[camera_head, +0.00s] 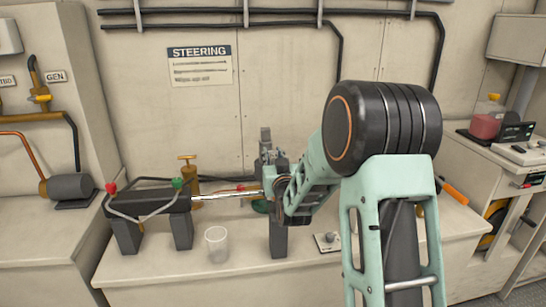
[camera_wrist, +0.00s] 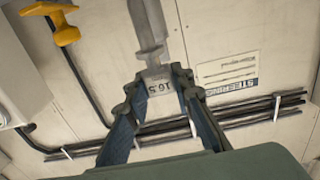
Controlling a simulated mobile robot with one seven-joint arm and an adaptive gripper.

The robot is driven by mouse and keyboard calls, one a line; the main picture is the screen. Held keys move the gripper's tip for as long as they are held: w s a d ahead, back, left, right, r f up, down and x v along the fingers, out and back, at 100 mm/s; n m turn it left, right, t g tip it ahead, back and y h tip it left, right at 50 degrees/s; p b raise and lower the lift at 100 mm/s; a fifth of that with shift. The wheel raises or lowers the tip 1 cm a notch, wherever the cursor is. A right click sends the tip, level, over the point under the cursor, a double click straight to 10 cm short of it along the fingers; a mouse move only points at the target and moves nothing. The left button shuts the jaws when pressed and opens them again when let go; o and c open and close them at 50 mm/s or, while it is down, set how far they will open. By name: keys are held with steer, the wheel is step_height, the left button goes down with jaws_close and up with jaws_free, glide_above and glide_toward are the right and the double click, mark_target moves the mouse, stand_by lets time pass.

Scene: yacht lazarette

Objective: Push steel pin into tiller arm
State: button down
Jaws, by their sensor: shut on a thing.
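In the wrist view my gripper (camera_wrist: 158,74) is shut on a grey metal piece (camera_wrist: 148,28) with a pale label reading 16.5. I cannot tell whether this piece is the steel pin.
The rod comes from a black cylinder (camera_head: 148,201) on two blocks, with red and green fittings and grey hoses. A clear cup (camera_head: 216,244) stands in front. A brass valve (camera_head: 188,168) is behind. A small plate with a knob (camera_head: 327,241) lies right of the post. The bench front is largely clear.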

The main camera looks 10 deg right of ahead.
steer(key=shift+f+b, duration=0.3)
steer(key=shift+f, duration=0.15)
steer(key=shift+f+b, duration=0.5)
steer(key=shift+b, duration=0.85)
stand_by(1.0)
steer(key=shift+f+b, duration=2.15)
steer(key=shift+b, duration=0.45)
stand_by(0.8)
steer(key=c, duration=1.6)
jaws_free()
steer(key=shift+s, duration=0.15)
steer(key=s, duration=1.1)
steer(key=shift+s, duration=0.4)
